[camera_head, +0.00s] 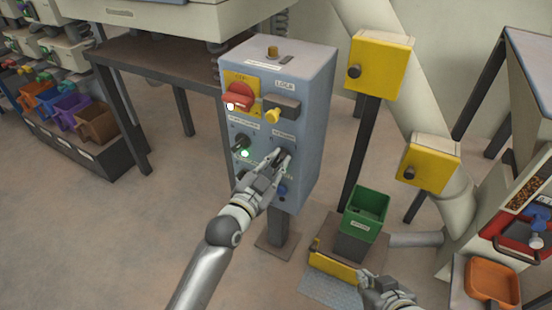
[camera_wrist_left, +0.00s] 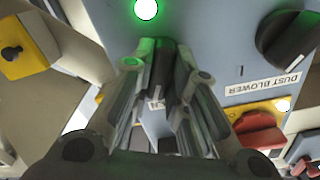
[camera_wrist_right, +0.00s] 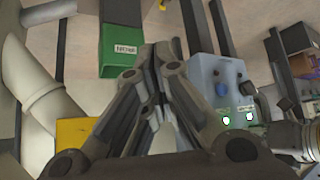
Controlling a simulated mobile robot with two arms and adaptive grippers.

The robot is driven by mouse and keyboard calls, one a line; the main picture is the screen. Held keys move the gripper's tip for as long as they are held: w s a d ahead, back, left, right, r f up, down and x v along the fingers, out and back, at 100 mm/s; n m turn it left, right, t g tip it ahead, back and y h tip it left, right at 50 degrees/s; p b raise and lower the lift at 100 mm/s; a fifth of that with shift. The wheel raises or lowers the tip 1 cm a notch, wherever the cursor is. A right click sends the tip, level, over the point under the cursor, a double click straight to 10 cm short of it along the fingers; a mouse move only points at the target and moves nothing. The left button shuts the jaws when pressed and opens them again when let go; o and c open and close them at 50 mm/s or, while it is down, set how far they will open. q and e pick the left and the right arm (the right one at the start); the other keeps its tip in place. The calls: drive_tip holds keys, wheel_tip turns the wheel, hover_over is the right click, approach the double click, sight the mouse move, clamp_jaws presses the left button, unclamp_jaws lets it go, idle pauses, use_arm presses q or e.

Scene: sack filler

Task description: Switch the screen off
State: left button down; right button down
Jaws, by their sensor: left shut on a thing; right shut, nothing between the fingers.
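The grey-blue control box (camera_head: 312,120) stands on a post in the middle of the head view. My left gripper (camera_head: 280,164) is at its front face, shut on the dark screen knob (camera_head: 285,154) under a label that seems to read SCREEN. The fingers hide most of the knob; they also show in the left wrist view (camera_wrist_left: 165,65). A lit green lamp (camera_wrist_left: 146,9) is close beyond the fingertips. My right gripper (camera_head: 366,279) is shut and empty, low and away from the box; its closed fingers show in the right wrist view (camera_wrist_right: 152,75).
The dust blower knob (camera_head: 241,141) is left of my left gripper, with a green lamp (camera_head: 245,154) below it. A green bin (camera_head: 368,207) and yellow boxes (camera_head: 380,62) stand right.

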use_arm(q)
drive_tip(key=shift+r+n+p, duration=0.1)
drive_tip(key=shift+n+p, duration=0.8)
drive_tip(key=shift+n, duration=0.3)
drive_tip(key=shift+n+p, duration=0.8)
drive_tip(key=shift+p, duration=0.1)
use_arm(e)
drive_tip(key=s+d+g+h, duration=0.1)
drive_tip(key=s+d+g, duration=0.3)
drive_tip(key=s, duration=0.5)
use_arm(q)
drive_tip(key=n+p, duration=0.3)
drive_tip(key=n, duration=0.3)
drive_tip(key=shift+a, duration=0.1)
drive_tip(key=shift+n, duration=1.5)
use_arm(e)
wheel_tip(320, 180, down, 14)
drive_tip(key=w+a+g, duration=0.1)
drive_tip(key=shift+w+a, duration=0.35)
use_arm(q)
drive_tip(key=shift+p, duration=0.3)
use_arm(e)
drive_tip(key=shift+f, duration=0.25)
use_arm(q)
drive_tip(key=c, duration=1.4)
unclamp_jaws()
